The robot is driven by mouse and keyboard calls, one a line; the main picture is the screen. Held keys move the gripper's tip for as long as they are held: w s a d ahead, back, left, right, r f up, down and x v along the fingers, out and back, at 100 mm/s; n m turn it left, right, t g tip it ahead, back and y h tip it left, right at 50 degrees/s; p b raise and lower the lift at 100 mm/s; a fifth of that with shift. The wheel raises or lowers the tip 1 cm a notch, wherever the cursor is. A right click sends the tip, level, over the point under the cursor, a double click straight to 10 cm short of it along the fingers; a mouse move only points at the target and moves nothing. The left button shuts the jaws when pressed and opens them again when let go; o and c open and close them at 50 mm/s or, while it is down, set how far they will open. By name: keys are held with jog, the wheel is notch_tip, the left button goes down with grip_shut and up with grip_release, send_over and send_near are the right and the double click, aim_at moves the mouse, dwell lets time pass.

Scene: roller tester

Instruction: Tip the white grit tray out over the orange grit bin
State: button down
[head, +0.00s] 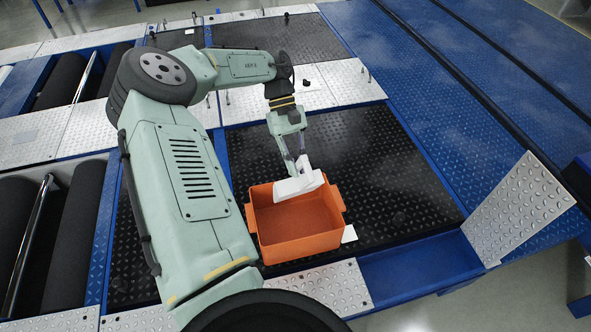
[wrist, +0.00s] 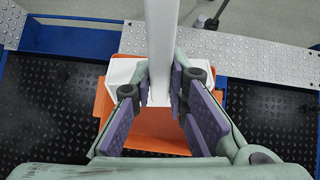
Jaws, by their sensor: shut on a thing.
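The white grit tray (head: 298,186) is held over the far part of the orange grit bin (head: 296,242), looking tilted in the head view. My gripper (head: 297,162) is above the bin's far side, shut on a white upright part of the tray. In the wrist view my gripper (wrist: 160,85) has its purple pads on either side of this narrow white part of the tray (wrist: 161,45). The orange bin (wrist: 150,136) shows below it. The bin's visible floor looks bare orange. Whether grit is in the tray cannot be seen.
The bin stands on a black checkered plate (head: 400,185). A raised metal flap (head: 520,208) stands at the right, beside a blue recess (head: 415,262). Black rollers (head: 70,225) lie at the left.

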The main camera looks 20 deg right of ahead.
jog(key=s+t, duration=0.2)
jog(key=s, duration=0.1)
jog(key=s+f+t, duration=0.1)
jog(key=s, duration=0.1)
jog(key=shift+s+d, duration=0.15)
jog(key=shift+d, duration=0.15)
jog(key=s+d+f+t+y+b, duration=0.1)
jog(key=s+f+t+b, duration=0.7)
jog(key=b, duration=0.9)
jog(key=shift+s+f+t, duration=0.3)
jog(key=shift+f+t, duration=0.05)
jog(key=shift+t, duration=0.15)
jog(key=shift+s+d+f+b, duration=0.1)
jog(key=shift+d+b, duration=0.1)
jog(key=shift+b, duration=0.75)
jog(key=b, duration=0.5)
jog(key=shift+s+a+f+t, duration=0.1)
jog(key=shift+s+f+t, duration=0.25)
jog(key=shift+f+t, duration=0.05)
jog(key=shift+s+r+b, duration=0.1)
jog(key=shift+r+b, duration=0.1)
jog(key=shift+b, duration=0.2)
